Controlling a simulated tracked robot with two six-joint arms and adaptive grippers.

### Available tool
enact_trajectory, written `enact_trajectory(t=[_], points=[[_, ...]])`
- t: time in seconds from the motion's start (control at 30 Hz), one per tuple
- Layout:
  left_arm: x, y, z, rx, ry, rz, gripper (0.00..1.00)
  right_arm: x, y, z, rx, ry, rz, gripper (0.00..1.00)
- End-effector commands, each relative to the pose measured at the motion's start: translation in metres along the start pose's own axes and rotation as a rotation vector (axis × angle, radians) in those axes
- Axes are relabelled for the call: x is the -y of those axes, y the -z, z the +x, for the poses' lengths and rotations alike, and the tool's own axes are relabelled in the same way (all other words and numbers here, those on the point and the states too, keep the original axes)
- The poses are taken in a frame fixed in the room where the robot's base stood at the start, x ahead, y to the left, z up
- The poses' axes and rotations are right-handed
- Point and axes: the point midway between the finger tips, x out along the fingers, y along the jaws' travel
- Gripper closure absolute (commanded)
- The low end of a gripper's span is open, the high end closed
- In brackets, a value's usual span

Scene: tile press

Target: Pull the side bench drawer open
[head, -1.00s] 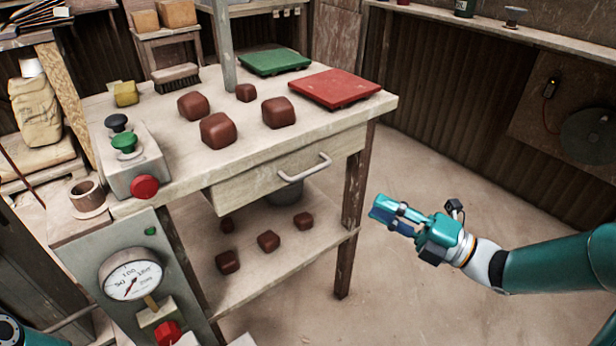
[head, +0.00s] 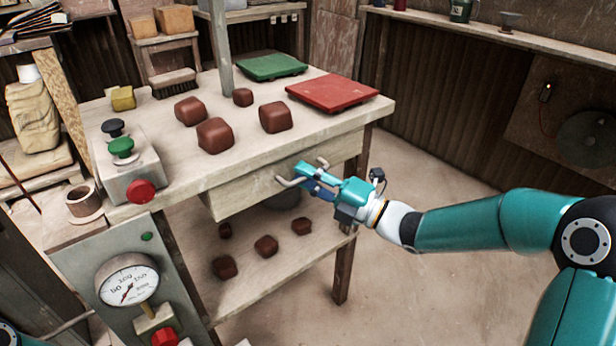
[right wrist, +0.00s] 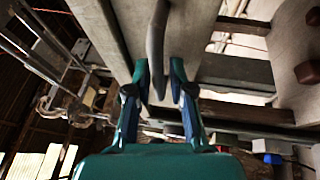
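The side bench drawer (head: 245,192) has a pale wooden front and sits under the bench top, its front close to the bench edge. Its light metal bar handle (head: 288,182) is partly hidden behind my right gripper (head: 301,172). In the right wrist view the handle (right wrist: 156,45) runs between the two fingertips of my right gripper (right wrist: 160,68). The fingers stand apart, one on each side of the bar, with a visible gap; contact is not clear. My left gripper is not in view.
The bench top (head: 335,122) holds several brown blocks, a red plate (head: 332,93), a green plate (head: 270,66) and a button box (head: 130,172). More brown blocks lie on the lower shelf (head: 240,300). The floor right of the bench is clear.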

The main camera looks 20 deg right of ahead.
Motion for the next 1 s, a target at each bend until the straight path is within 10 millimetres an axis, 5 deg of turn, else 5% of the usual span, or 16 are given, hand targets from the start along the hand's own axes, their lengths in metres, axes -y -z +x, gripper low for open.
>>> enact_trajectory(t=[0.2, 0.37, 1.0], points=[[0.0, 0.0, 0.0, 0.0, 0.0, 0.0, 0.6, 0.0, 0.0001, 0.0005, 0.0, 0.0, 0.0, 0.78], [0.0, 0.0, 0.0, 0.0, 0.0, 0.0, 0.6, 0.0001, 0.0002, 0.0004, -0.001, 0.0, 0.0, 1.0], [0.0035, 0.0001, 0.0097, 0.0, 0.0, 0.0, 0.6, 0.003, 0.01, -0.0028, -0.02, 0.002, 0.004, 1.0]])
